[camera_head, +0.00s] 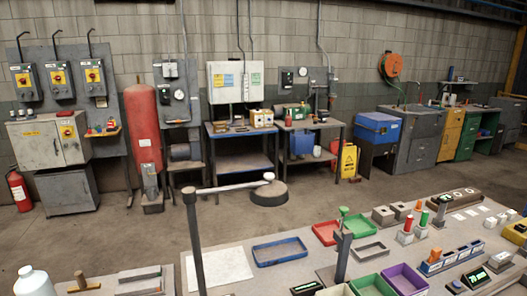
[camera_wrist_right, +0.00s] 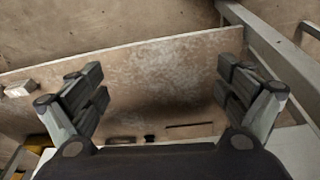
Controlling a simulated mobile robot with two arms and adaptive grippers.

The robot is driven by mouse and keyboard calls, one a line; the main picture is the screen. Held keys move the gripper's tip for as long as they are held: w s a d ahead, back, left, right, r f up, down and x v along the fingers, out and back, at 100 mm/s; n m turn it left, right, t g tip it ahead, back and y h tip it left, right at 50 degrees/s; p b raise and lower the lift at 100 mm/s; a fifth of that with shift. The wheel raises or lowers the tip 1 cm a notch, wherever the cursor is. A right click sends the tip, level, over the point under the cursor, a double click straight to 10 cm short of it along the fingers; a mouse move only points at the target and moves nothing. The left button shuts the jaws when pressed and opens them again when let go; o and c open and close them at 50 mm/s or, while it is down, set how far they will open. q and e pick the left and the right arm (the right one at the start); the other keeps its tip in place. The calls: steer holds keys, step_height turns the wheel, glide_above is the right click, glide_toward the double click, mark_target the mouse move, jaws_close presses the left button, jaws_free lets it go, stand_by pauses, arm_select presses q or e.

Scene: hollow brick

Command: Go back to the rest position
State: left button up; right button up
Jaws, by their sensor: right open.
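My right gripper (camera_wrist_right: 160,92) shows in the right wrist view with its two fingers wide apart. Nothing is between them. Behind the fingers lies a flat, worn brownish panel (camera_wrist_right: 165,70), and I cannot tell how far off it is. Neither gripper shows in the head view, so my left gripper is not seen.
In the head view a workbench (camera_head: 235,215) fills the lower right. It carries a blue tray (camera_head: 256,261), a red tray (camera_head: 324,239), a green bin (camera_head: 372,287) and a purple bin (camera_head: 404,281). Open floor (camera_head: 120,235) lies behind it, before machines along the wall.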

steer(key=s+d+f, duration=0.1)
steer(key=s+f, duration=0.8)
steer(key=f, duration=0.2)
steer(key=s+d+f+g+b, duration=0.1)
steer(key=s+d+f, duration=0.1)
steer(key=s+f, duration=0.8)
step_height(320, 180, down, 2)
steer(key=shift+d+f+g, duration=0.1)
steer(key=shift+d+g, duration=0.05)
steer(key=shift+g, duration=0.15)
steer(key=shift+s+d, duration=0.1)
steer(key=shift+s, duration=0.2)
steer(key=shift+w, duration=0.1)
